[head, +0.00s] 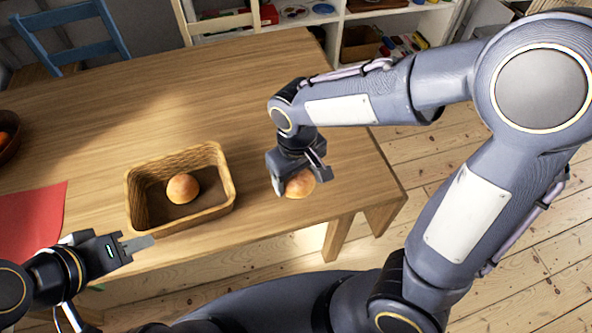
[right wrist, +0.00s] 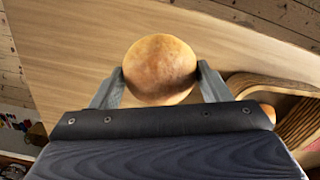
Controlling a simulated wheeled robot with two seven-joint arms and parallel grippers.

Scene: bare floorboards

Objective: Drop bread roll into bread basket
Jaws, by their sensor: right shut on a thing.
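A round golden bread roll (head: 299,184) is at my right gripper (head: 298,178), near the right end of the wooden table. In the right wrist view the roll (right wrist: 160,69) sits between the two fingers of my right gripper (right wrist: 160,80), which are shut on it. I cannot tell whether the roll touches the table. The wicker bread basket (head: 221,205) stands to the left of it, with another roll (head: 183,188) inside. The basket's edge also shows in the right wrist view (right wrist: 285,84). My left gripper (head: 136,246) is in front of the basket, its jaw state unclear.
The wooden table (head: 200,90) has free room behind the basket. A red cloth (head: 32,222) lies at the left, and a dark bowl (head: 8,150) with orange fruit stands at the left edge. A blue chair (head: 70,25) and a shelf (head: 350,25) are behind the table.

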